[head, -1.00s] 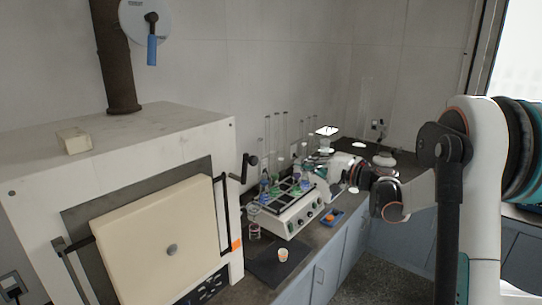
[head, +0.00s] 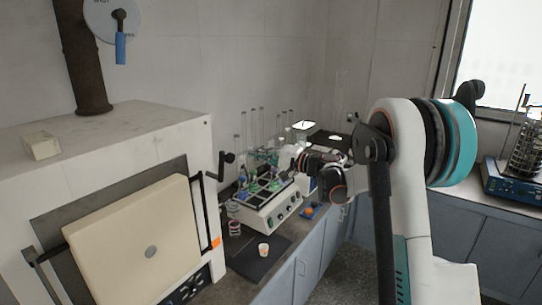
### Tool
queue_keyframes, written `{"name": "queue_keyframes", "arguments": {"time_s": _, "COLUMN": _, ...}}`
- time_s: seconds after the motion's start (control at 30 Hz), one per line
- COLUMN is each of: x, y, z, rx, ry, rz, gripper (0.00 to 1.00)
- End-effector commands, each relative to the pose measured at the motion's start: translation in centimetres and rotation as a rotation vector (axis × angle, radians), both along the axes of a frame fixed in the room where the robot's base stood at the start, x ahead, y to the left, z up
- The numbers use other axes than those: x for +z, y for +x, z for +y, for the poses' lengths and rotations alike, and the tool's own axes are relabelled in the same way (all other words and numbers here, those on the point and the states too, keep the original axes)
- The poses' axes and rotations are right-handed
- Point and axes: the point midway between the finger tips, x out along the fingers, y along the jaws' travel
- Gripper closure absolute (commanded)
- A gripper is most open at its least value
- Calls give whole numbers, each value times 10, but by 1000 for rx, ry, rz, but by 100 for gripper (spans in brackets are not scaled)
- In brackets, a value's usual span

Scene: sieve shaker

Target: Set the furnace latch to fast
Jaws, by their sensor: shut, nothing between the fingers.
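The furnace (head: 120,130) is a big white box at the left with a cream door (head: 135,240), which looks shut. A black cranked handle with a knob (head: 227,158), apparently the latch, stands out at the furnace's right side. No setting mark on it is readable. My gripper (head: 287,158) is at the far end of my arm, over the sieve-shaker bench, to the right of the handle and apart from it in the picture. It is shut and empty; its fingers are small and partly lost against the glassware behind.
A shaker with flasks (head: 268,205) stands on the bench right of the furnace. A small cup (head: 264,250) sits on a dark mat (head: 245,262). A blue-handled lever (head: 120,45) hangs from a wall dial. Blue cabinets (head: 480,230) line the right; floor shows between.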

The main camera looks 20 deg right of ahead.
Motion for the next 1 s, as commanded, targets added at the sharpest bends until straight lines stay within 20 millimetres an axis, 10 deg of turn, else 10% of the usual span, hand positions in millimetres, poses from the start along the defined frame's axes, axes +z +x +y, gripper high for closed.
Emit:
{"name": "queue_keyframes", "arguments": {"time_s": 0.33, "x": 1, "y": -7, "z": 39, "rx": 0, "ry": 0, "rz": 0, "gripper": 100}}
{"name": "queue_keyframes", "arguments": {"time_s": 1.0, "x": 2, "y": -11, "z": 46, "rx": 1, "ry": -21, "rz": -15, "gripper": 100}}
